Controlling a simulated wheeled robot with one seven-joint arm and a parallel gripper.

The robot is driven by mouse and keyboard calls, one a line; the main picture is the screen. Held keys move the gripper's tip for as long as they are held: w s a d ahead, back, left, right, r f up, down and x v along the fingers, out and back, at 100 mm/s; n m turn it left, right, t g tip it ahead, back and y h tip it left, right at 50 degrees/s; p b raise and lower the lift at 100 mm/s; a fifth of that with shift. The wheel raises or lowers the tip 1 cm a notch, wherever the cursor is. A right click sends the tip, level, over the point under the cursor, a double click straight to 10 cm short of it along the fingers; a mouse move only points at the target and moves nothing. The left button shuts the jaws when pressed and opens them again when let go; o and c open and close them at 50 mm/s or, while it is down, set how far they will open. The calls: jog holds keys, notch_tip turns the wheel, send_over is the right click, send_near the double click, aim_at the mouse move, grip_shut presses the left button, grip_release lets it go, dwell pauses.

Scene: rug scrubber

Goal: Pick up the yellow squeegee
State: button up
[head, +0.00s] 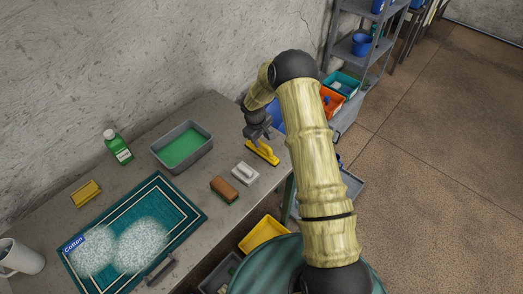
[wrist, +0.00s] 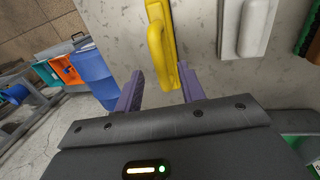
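The yellow squeegee (head: 263,153) lies on the grey table near its right end in the head view. In the wrist view its yellow handle (wrist: 157,40) runs down from the top edge, its lower end close to the right finger. My gripper (head: 257,132) is just above the squeegee in the head view and partly covers it. In the wrist view my gripper (wrist: 160,72) has its two purple fingers apart with nothing clamped between them. I cannot tell whether a finger touches the handle.
A white-handled brush (head: 245,174) and a brown brush (head: 224,189) lie beside the squeegee. A grey tub with green liquid (head: 186,158), a green bottle (head: 117,147), a yellow sponge (head: 86,193) and a teal rug (head: 186,212) are further left. Shelves with bins (head: 343,80) stand behind.

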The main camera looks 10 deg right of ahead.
aim_at(261, 143)
jog(key=shift+w+d+f+p, duration=0.15)
jog(key=shift+f+p, duration=0.35)
jog(key=shift+f, duration=0.25)
jog(key=shift+w+d+f+p, duration=0.15)
jog(key=shift+f+p, duration=0.3)
jog(key=shift+f, duration=0.35)
jog(key=shift+w+f+p, duration=0.15)
jog(key=shift+f+p, duration=0.35)
jog(key=shift+f, duration=0.4)
jog(key=shift+s+d, duration=0.1)
jog(key=c, duration=0.7)
grip_shut()
